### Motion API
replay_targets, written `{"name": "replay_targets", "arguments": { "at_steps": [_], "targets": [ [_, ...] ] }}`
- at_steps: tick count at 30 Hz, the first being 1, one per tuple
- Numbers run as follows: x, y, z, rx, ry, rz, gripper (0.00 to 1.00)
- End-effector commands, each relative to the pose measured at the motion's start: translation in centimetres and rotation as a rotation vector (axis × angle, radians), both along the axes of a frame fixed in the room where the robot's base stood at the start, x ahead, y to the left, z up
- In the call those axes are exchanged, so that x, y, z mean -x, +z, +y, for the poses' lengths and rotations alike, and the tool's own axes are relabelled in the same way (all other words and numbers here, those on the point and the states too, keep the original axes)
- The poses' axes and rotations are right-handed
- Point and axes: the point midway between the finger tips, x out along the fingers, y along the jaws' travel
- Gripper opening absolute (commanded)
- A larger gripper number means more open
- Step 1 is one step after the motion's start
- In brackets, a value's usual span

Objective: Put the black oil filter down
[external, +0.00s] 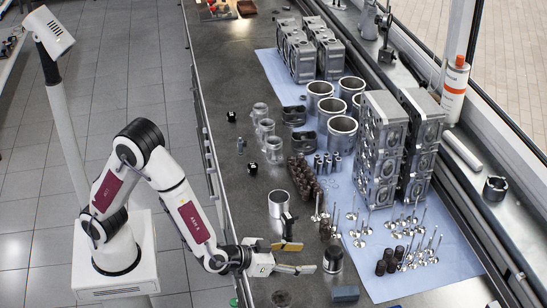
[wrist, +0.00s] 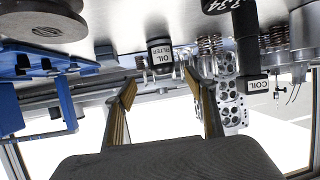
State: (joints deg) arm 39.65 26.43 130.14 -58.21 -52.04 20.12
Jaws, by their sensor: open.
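The black oil filter (wrist: 160,52) stands on the grey bench in the wrist view, which is upside down. Its white label reads OIL FILTER and faces me. In the external view the filter appears to be the dark and silver cylinder (external: 333,261) just beyond the fingertips. My gripper (external: 307,258) is open and low over the bench near its front edge. In the wrist view the two yellowish fingers (wrist: 160,80) are spread, with the filter showing between and beyond their tips. Nothing is seen between the fingers, and a gap to the filter seems to show.
A black coil (wrist: 248,45) stands close beside the gripper. A blue part (external: 345,293) lies on the other side. A metal cylinder (external: 278,204), several valves (external: 400,250) and engine blocks (external: 380,148) stand farther back, partly on a pale blue mat (external: 455,262).

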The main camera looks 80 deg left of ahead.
Motion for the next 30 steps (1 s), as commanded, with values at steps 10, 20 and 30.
{"name": "replay_targets", "arguments": {
  "at_steps": [10, 20, 30],
  "targets": [
    [0.2, 4.1, 0.4, 0.135, -0.096, 0.071, 0.55],
    [2.8, 8.2, 1.7, 0.222, -0.210, 0.160, 0.55],
    [7.5, 11.5, 4.5, 0.238, -0.297, 0.259, 0.55]
  ]
}}
